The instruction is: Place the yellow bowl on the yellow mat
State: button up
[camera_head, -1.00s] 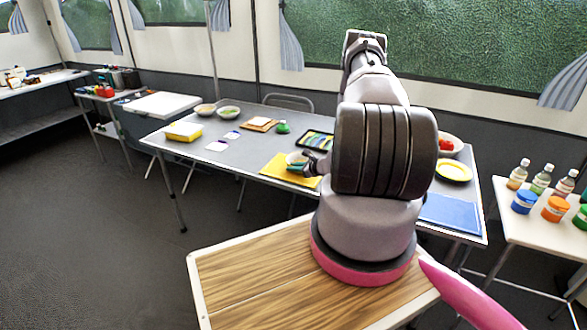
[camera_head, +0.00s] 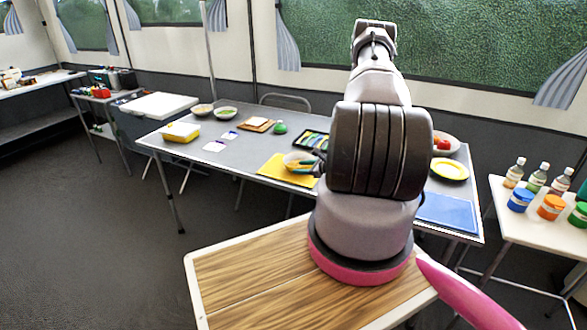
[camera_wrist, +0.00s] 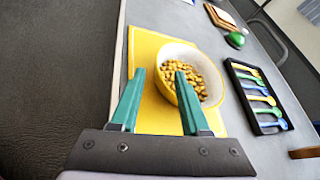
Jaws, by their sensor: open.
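The yellow bowl (camera_wrist: 172,50) has a white inside and holds brown nut-like pieces. In the wrist view it sits over the yellow mat (camera_wrist: 143,48), its right side near the mat's right edge. It looks upright and resting on the mat. In the head view the bowl (camera_head: 302,157) is also over the mat (camera_head: 272,171), partly hidden by my arm. My gripper (camera_wrist: 160,73) is open, its teal fingers apart at the bowl's near left side. One finger is over the mat and the other overlaps the bowl. Whether a finger touches the bowl I cannot tell.
A black tray of colourful utensils (camera_wrist: 262,97) lies right of the bowl. A green round item (camera_wrist: 236,40) and a board (camera_wrist: 219,17) are farther off. A yellow plate (camera_head: 449,169) and blue mat (camera_head: 447,212) lie at the table's right.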

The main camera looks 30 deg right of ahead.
jog(key=v, duration=0.5)
jog(key=shift+s+r, duration=0.15)
jog(key=shift+s, duration=0.1)
jog(key=w+a+r+n+g+y, duration=0.1)
jog(key=w+a+r+n+y, duration=0.2)
jog(key=r, duration=0.5)
jog(key=a+r+n+g+y, duration=0.1)
jog(key=a+r+n, duration=0.2)
jog(key=a+r, duration=0.35)
jog(key=s+a+r+n+g+y, duration=0.1)
jog(key=s+a+r+n+g, duration=0.25)
jog(key=r, duration=0.55)
jog(key=s+a+r+n+g, duration=0.1)
jog(key=a+r+n+g, duration=0.1)
jog(key=a+r+n, duration=0.35)
jog(key=s+a+r+n+t+h, duration=0.1)
jog(key=s+r+n+h, duration=0.3)
jog(key=s+r, duration=0.6)
jog(key=s+a+r+n+t+h, duration=0.1)
jog(key=s+a+r+n+h, duration=0.2)
jog(key=s+r, duration=0.8)
jog(key=shift+s+a+r+n+h, duration=0.3)
jog(key=shift+s+a+n+h, duration=0.1)
jog(key=shift+s+n, duration=0.45)
jog(key=shift+c, duration=0.3)
